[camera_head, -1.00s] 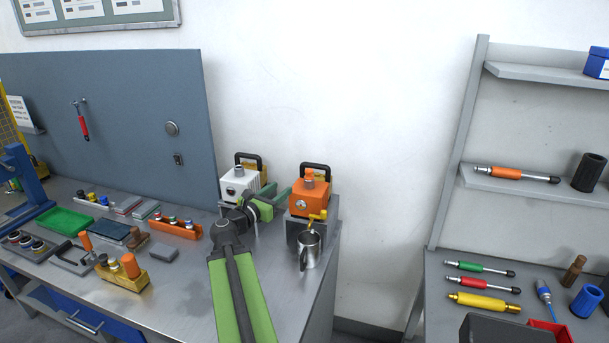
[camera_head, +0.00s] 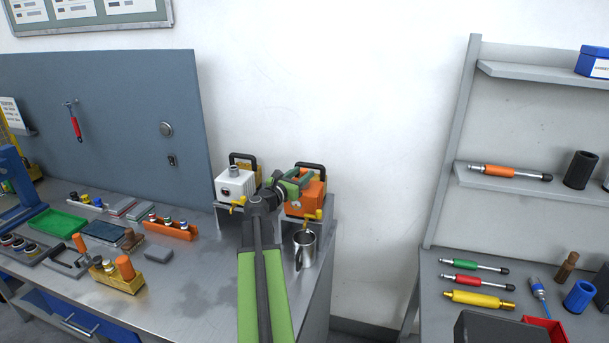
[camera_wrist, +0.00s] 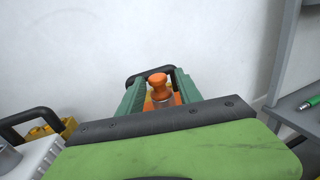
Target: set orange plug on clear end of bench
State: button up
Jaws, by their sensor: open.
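An orange plug (camera_wrist: 158,85) with a wide round head stands upright on top of the orange machine (camera_head: 317,190). My gripper (camera_wrist: 160,77) is open, with one green finger on each side of the plug in the wrist view. I cannot tell whether either finger touches it. In the head view my gripper (camera_head: 293,184) is at the orange machine's top and largely hides the plug. The metal bench (camera_head: 190,292) has bare surface along its front, left of my arm. Other orange pegs (camera_head: 125,267) stand in and beside a yellow block.
A white machine (camera_head: 234,184) stands left of the orange one, both on a grey stand. A metal mug (camera_head: 305,249) is in front. An orange rack (camera_head: 172,229) and green tray (camera_head: 56,222) lie left. A shelf unit (camera_head: 452,150) stands right, beyond a gap.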

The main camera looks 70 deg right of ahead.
jog(key=x, duration=0.5)
jog(key=shift+w+d+r, duration=0.15)
jog(key=shift+w, duration=0.1)
grip_shut()
